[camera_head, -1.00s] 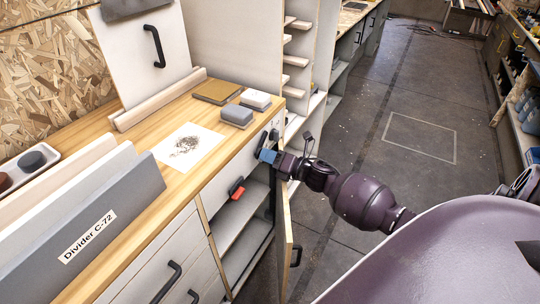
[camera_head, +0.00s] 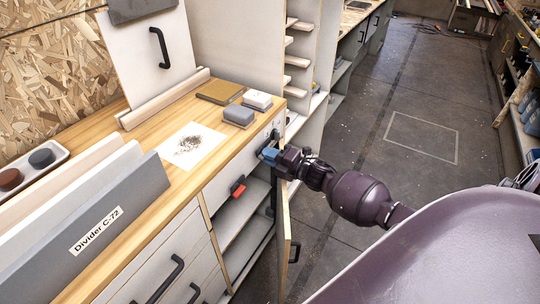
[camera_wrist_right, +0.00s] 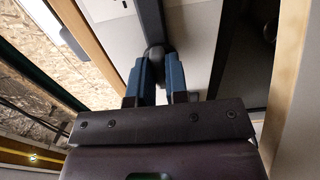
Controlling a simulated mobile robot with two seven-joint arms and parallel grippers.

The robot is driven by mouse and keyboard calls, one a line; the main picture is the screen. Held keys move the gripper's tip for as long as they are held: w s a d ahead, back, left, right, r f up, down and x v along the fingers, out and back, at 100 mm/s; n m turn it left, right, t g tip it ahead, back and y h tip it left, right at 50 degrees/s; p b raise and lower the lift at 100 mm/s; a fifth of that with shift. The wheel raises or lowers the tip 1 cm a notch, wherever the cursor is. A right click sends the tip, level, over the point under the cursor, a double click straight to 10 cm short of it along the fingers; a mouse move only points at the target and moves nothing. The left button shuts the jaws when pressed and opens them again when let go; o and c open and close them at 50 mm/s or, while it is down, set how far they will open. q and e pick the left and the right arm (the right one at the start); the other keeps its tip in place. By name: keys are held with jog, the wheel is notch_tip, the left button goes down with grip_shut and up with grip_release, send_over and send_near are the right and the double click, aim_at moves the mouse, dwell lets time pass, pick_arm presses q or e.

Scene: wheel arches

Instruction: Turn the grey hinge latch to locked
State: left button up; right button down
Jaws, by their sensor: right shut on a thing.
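My right gripper (camera_head: 268,154) reaches the upper front of the workbench cabinet (camera_head: 238,160), just below the worktop's right end. In the right wrist view its blue fingers (camera_wrist_right: 155,78) are closed on a rounded dark grey piece, which I take for the grey hinge latch (camera_wrist_right: 155,53). The fingers hide most of the latch, so its angle and whether it is locked cannot be told. My left gripper is not in view.
An open cabinet door (camera_head: 284,245) stands below my right gripper. A red-and-black handle (camera_head: 238,186) is left of it. Grey and white blocks (camera_head: 239,115) sit on the worktop above.

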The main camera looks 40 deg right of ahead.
dwell(0.5)
jog(key=c, duration=1.1)
grip_release()
jog(key=v, duration=1)
jog(key=shift+s+d+p, duration=0.15)
jog(key=shift+s+p, duration=0.15)
jog(key=shift+s, duration=0.1)
